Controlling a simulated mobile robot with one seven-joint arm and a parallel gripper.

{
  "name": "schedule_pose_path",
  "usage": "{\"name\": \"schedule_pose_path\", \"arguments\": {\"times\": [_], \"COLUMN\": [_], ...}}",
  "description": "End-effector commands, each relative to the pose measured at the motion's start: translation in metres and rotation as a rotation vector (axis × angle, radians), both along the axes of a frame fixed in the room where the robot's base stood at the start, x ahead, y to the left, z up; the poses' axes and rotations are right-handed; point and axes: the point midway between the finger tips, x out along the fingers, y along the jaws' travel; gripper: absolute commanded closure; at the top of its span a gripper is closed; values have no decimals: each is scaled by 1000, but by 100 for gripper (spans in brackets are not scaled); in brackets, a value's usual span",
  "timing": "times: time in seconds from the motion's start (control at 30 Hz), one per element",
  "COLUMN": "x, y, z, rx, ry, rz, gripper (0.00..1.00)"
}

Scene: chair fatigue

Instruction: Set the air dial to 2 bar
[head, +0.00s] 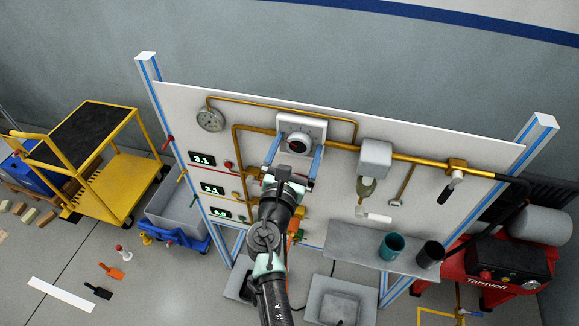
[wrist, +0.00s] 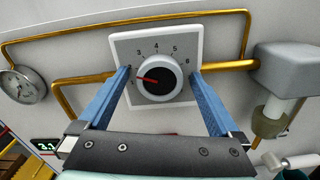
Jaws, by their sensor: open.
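The air dial is a round black knob with a silver rim on a white square plate (wrist: 185,40) on the panel. In the wrist view the knob (wrist: 166,86) has a red pointer aimed left and slightly up, near the low end of the scale. Marks 3 to 6 are readable; the lower ones by the left finger are hard to read. My gripper (wrist: 162,73) is open, with one blue finger on each side of the knob and visible gaps between. In the head view the knob (head: 299,142) shows just beyond my gripper (head: 294,158).
A pressure gauge (head: 210,119) is left of the dial. Brass pipes run around the plate. A grey box (head: 375,159) sits close on the right. A shelf (head: 350,245) with cups is below right.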

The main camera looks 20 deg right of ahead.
Motion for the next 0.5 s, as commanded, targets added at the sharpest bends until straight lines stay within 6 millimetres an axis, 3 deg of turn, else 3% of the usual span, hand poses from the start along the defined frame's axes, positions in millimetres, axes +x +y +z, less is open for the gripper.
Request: {"name": "schedule_pose_path", "arguments": {"times": [0.5], "x": [-79], "y": [54], "z": [-3], "rx": [1], "ry": [2], "rz": [3], "gripper": [1]}}
